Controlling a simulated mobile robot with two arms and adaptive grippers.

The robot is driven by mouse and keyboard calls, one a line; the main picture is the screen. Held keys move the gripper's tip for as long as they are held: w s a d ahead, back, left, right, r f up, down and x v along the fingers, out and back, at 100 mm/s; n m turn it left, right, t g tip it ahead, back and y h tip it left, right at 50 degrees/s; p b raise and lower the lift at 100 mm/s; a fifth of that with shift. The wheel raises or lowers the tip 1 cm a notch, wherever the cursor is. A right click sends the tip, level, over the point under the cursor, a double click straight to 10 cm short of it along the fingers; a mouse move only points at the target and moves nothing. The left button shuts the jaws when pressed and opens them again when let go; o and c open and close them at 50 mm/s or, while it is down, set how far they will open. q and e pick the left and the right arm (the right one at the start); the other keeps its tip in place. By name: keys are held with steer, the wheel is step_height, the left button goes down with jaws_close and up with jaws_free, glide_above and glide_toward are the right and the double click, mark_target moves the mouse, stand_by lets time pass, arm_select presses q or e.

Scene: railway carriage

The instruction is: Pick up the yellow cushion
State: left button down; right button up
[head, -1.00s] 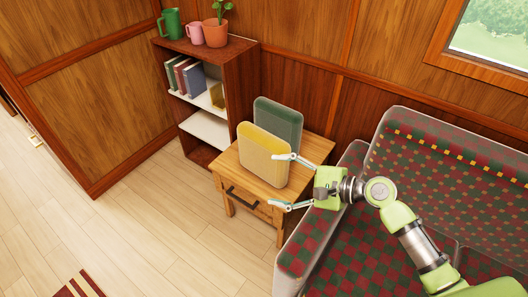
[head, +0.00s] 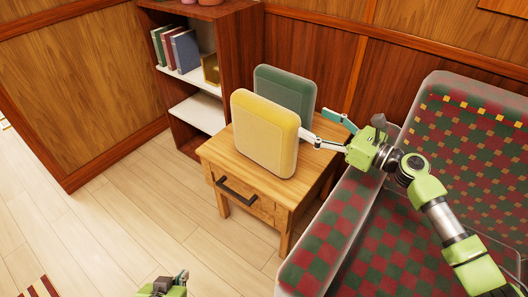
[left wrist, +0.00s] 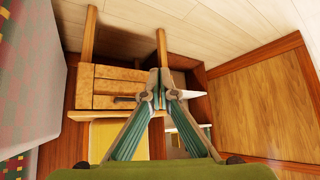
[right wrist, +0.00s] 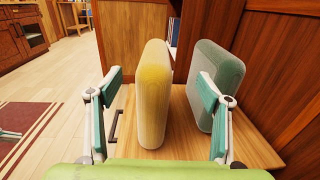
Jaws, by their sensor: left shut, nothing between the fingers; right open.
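The yellow cushion (head: 264,135) stands upright on a small wooden table (head: 228,158). The green cushion (head: 290,92) stands upright behind it, with a gap between them. My right gripper (head: 313,122) is open at the cushions' right side. In the right wrist view the yellow cushion (right wrist: 153,95) appears between its spread fingers, and the right finger overlaps the green cushion (right wrist: 222,75). I cannot tell whether either finger touches. My left gripper (head: 180,277) is low at the bottom edge, shut and empty. Its closed fingers (left wrist: 159,88) show in the left wrist view, with part of the yellow cushion (left wrist: 103,140) below.
A patterned sofa (head: 340,225) stands to the right of the table, under my right arm. A bookshelf (head: 240,50) with books (head: 183,50) stands behind at the left. The table has a drawer with a dark handle (head: 235,190). The wooden floor at left is open.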

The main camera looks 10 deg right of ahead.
mark_target(266, 132)
step_height(266, 132, down, 6)
steer(key=f+b, duration=0.1)
steer(key=b, duration=0.3)
steer(key=b+x, duration=0.1)
steer(key=x, duration=0.3)
steer(key=b+x, duration=0.1)
steer(key=x, duration=0.4)
steer(key=b+x, duration=0.1)
steer(key=x, duration=0.4)
steer(key=shift+s+a, duration=0.35)
arm_select(q)
steer(key=w+d+r+t+h, duration=0.1)
steer(key=w+r+t, duration=0.2)
steer(key=r, duration=0.6)
steer(key=w+d+r+t+h, duration=0.1)
steer(key=w+d+r+t, duration=0.1)
steer(key=r+t, duration=0.4)
step_height(266, 132, up, 4)
steer(key=shift+w+d+r+h, duration=0.2)
steer(key=shift+w+d+h, duration=0.1)
steer(key=shift+w, duration=0.5)
arm_select(e)
steer(key=c, duration=1.7)
